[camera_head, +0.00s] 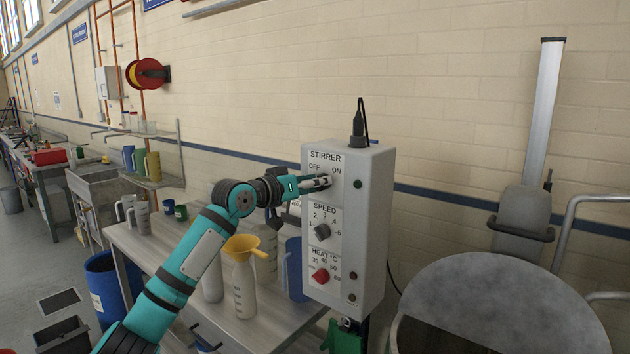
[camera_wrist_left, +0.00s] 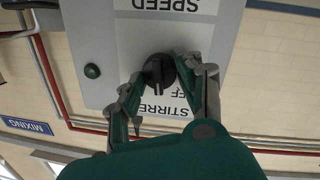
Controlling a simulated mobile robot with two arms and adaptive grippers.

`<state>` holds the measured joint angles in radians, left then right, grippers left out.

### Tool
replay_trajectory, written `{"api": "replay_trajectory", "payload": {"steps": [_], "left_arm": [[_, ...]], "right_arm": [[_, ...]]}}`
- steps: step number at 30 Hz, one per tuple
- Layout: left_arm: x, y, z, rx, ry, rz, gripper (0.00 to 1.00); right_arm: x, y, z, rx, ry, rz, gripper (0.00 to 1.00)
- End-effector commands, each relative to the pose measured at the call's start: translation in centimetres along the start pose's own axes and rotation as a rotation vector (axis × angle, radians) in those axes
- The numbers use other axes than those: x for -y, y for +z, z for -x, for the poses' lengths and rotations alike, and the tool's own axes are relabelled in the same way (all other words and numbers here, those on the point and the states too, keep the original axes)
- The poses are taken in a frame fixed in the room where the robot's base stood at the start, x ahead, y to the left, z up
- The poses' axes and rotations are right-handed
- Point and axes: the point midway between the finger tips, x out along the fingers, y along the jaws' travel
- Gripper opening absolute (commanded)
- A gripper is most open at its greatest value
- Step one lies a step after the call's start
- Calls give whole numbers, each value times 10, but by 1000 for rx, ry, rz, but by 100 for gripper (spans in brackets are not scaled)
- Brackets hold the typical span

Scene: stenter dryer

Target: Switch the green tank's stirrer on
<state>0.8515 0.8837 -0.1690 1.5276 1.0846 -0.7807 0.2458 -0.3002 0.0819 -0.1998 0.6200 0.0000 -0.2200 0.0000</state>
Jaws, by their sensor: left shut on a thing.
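A grey control box (camera_head: 372,225) stands at the middle right, with panels marked STIRRER, SPEED and HEAT. My left gripper (camera_head: 324,182) is at the STIRRER panel, below the OFF and ON marks, and mostly covers the switch knob. In the left wrist view, which is upside down, the black stirrer knob (camera_wrist_left: 158,73) sits between my two fingers, shut on it. Which mark the knob points to cannot be told. A dark green lamp (camera_head: 358,184) is on the box; it shows in the wrist view (camera_wrist_left: 92,71), not clearly lit. My right gripper is not in view.
The black speed knob (camera_head: 322,231) and red heat knob (camera_head: 320,275) sit just below my gripper. A bottle with a yellow funnel (camera_head: 242,247) and a blue jug (camera_head: 293,268) stand close by. A large round grey lid (camera_head: 500,300) is at the right.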

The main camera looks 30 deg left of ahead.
Motion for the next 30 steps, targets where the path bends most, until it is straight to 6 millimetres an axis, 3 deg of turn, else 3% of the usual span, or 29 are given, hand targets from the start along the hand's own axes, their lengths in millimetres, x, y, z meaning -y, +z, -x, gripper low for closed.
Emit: {"api": "replay_trajectory", "payload": {"steps": [18,30], "left_arm": [[-3,-2,0,45,-68,-576,4],[-4,-1,0,63,-98,-834,4]], "right_arm": [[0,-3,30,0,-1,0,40],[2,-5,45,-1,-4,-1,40]]}}
